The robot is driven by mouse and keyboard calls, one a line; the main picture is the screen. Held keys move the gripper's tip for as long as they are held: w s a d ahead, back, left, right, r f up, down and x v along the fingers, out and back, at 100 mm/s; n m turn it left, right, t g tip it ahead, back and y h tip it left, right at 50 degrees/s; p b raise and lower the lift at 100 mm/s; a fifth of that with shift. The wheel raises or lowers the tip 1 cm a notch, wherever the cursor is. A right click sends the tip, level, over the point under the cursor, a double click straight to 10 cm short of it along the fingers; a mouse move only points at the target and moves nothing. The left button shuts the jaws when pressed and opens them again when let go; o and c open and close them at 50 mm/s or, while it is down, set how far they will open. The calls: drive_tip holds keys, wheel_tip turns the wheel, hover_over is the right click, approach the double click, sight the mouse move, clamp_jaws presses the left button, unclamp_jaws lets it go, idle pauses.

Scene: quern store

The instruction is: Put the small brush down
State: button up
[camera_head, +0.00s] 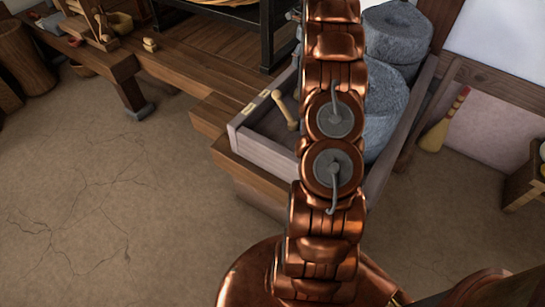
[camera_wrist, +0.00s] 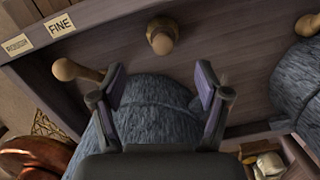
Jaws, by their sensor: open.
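My gripper (camera_wrist: 158,72) is open in the wrist view, its two dark fingers well apart with nothing held between them. It is over a wooden trough (camera_wrist: 245,55) that holds grey millstones. In the head view, my copper arm hides my gripper and part of the trough (camera_head: 256,147). A brush (camera_head: 445,122) with pale bristles and a red-banded handle is upright by the wall at right, apart from the trough. I cannot tell whether it is the small brush of the task. No brush is between my fingers.
Millstones (camera_head: 395,32) fill the trough's far part. A "FINE" label (camera_wrist: 60,25) is on the rim. A bench (camera_head: 85,60) is at left. The floor (camera_head: 100,190) at left is clear.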

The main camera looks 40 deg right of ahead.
drive_tip(key=s+a+r+n+g, duration=0.1)
drive_tip(key=s+a+r+n, duration=0.2)
drive_tip(key=a+n, duration=0.55)
drive_tip(key=s+a+r+n, duration=0.2)
drive_tip(key=s+a+n, duration=0.2)
drive_tip(key=a, duration=0.9)
drive_tip(key=s+a+r+n+g, duration=0.1)
drive_tip(key=s+a+r+n, duration=0.2)
drive_tip(key=a+n, duration=0.5)
drive_tip(key=s+a+f+n+g, duration=0.1)
drive_tip(key=s+a+n, duration=0.6)
drive_tip(key=s, duration=0.6)
drive_tip(key=s+a+f+n+g, duration=0.1)
drive_tip(key=s+a+n, duration=0.7)
drive_tip(key=s, duration=0.5)
drive_tip(key=shift+s+a+f, duration=0.25)
drive_tip(key=shift+a+f, duration=0.1)
drive_tip(key=shift+a, duration=0.75)
